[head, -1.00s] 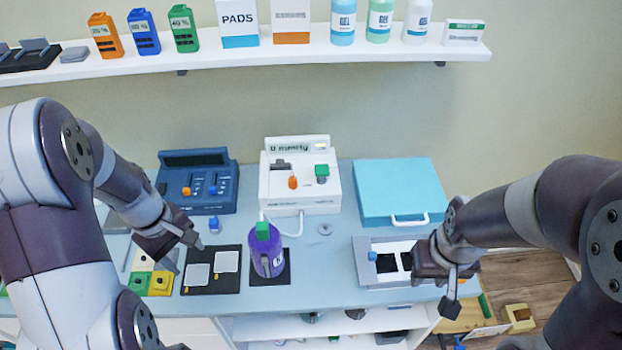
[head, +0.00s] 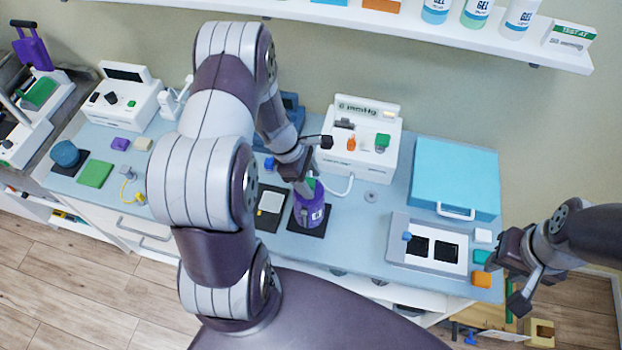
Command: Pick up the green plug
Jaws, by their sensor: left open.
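A green block-shaped piece that could be the green plug (head: 382,141) stands on the front right of the white mmHg device (head: 364,160). An orange piece (head: 351,144) stands to its left. Another green piece (head: 311,184) sits on top of the purple bottle (head: 309,209); I cannot tell which one is the plug. My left gripper (head: 315,165) is open, close above the bottle's top and partly covering that green piece. It looks empty. My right gripper (head: 507,283) is at the right, beside the table's right end; I cannot tell whether its fingers are shut.
A light blue case (head: 455,178) and a grey-white tray with dark squares (head: 400,254) fill the table's right part. Teal (head: 482,256) and orange blocks (head: 481,280) lie near my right gripper. A shelf with gel bottles (head: 477,12) overhangs behind. My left arm hides the table's middle left.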

